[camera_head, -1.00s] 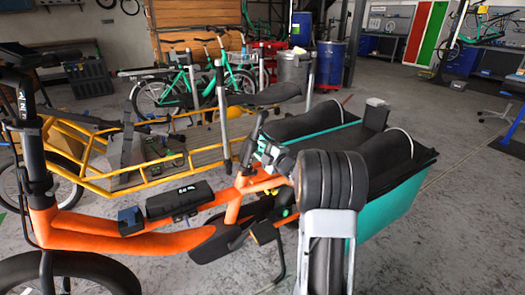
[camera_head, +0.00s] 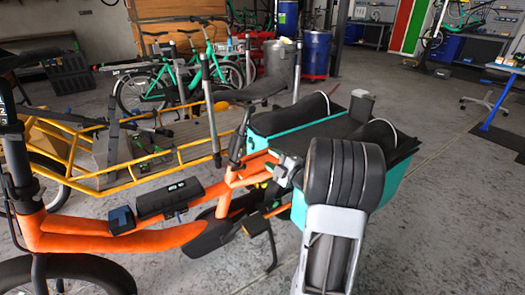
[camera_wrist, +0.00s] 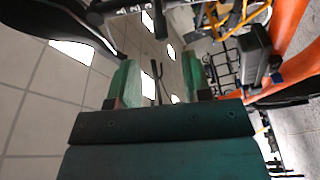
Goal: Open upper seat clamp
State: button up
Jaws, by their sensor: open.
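An orange cargo bike (camera_head: 110,235) stands across the front in the head view. Its black saddle (camera_head: 255,89) is above an upright black seat post area (camera_head: 240,135) that meets the orange frame. The upper seat clamp is too small to make out clearly, and whether its lever is open cannot be told. My gripper (camera_head: 283,168) is just right of this post, partly hidden by my wrist. In the wrist view my gripper (camera_wrist: 160,76) has two green fingers apart with nothing held between them. A black saddle-like shape (camera_wrist: 65,18) is at upper left and orange frame (camera_wrist: 288,25) at upper right.
A black battery (camera_head: 170,198) sits on the orange frame. A teal cargo box (camera_head: 405,165) with black rolls lies behind my arm. A yellow-framed cargo bike (camera_head: 110,185) stands close behind the orange one. Open floor (camera_head: 450,235) lies at right.

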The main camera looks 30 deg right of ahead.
jog(key=shift+v, duration=1.3)
